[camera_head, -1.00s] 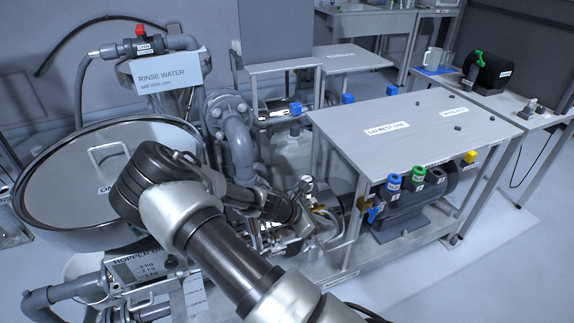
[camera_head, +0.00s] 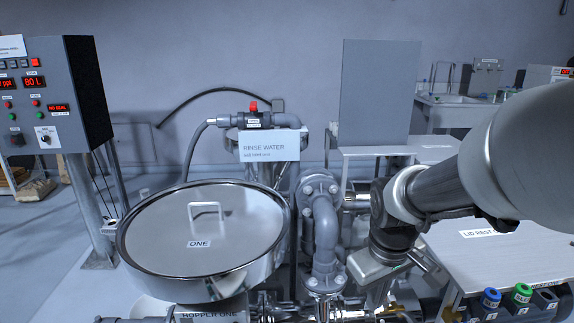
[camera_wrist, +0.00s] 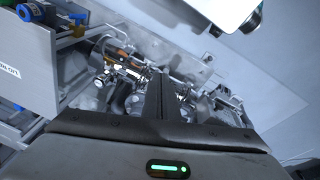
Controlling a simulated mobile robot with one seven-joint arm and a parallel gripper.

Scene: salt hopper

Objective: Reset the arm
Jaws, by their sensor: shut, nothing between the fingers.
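My arm comes in from the right in the head view and bends down at a joint (camera_head: 405,195) beside the pipework, right of the hopper. My gripper (camera_wrist: 160,82) shows in the wrist view as two dark fingers close together with nothing between them. It points down toward blurred pipes and fittings. In the head view its fingertips are not clear. The round metal hopper lid (camera_head: 205,222), labelled ONE, lies on the hopper, well left of my arm.
The lid rest table (camera_head: 500,262) is at right, partly behind my arm. A grey bent pipe (camera_head: 326,235) stands between hopper and arm. Blue (camera_head: 491,296) and green (camera_head: 523,292) capped fittings sit low at right. A control panel (camera_head: 80,90) stands at left.

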